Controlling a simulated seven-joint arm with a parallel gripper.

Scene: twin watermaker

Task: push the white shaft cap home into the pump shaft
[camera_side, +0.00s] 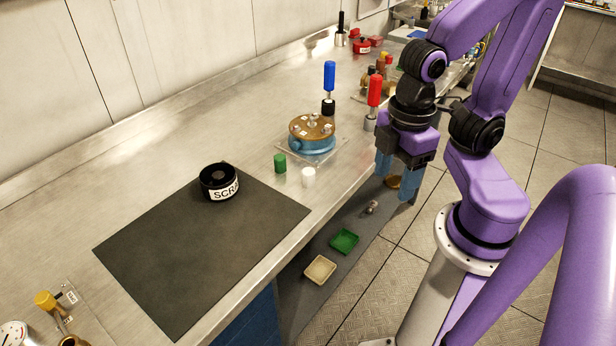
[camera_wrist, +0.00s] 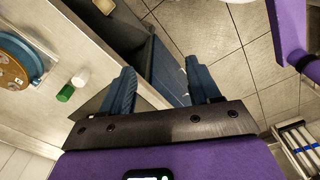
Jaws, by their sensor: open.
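The white shaft cap (camera_side: 308,177) stands upright on the steel bench in front of the pump, close to the bench's front edge. It also shows in the wrist view (camera_wrist: 79,81), left of my fingers. The pump (camera_side: 313,142) is a round blue body with a bronze top, on a clear plate; its left part is cut off in the wrist view (camera_wrist: 14,68). Small pale parts sit on its top; I cannot tell which is the shaft. My gripper (camera_side: 396,180) hangs past the bench's front edge, right of the cap. Its blue fingers are open and apart in the wrist view (camera_wrist: 161,92), with nothing between them.
A blue-handled tool (camera_side: 329,76) and a red-handled tool (camera_side: 374,92) stand upright behind the pump. A black scrap bin (camera_side: 219,182) sits on the dark mat (camera_side: 200,250). Green (camera_side: 344,241) and cream (camera_side: 320,268) trays lie below.

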